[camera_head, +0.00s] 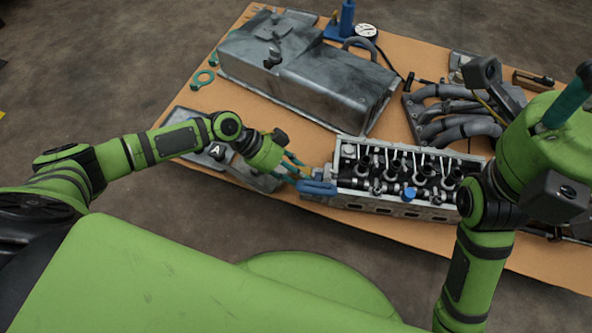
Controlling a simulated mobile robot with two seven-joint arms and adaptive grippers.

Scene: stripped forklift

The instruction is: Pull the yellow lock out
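My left gripper (299,171) reaches in from the left to the left end of the engine cylinder head (425,211). Its two teal fingers show apart, with a gap between them. A small yellowish spot by the fingertips may be the yellow lock, but it is too small to tell, and I cannot tell whether the fingers touch it. A blue part (318,188) sits just below the fingertips, at the head's left end. My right arm stands at the right; a teal finger (568,104) shows near the upper right, and the rest of that gripper is hidden or unclear.
The orange-brown table (285,118) carries a large grey metal cover (300,75) behind the head. A grey pipe manifold (455,112) lies at the back right. A plate marked A (216,150) lies under my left forearm. Teal gaskets (203,78) lie at the left edge.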

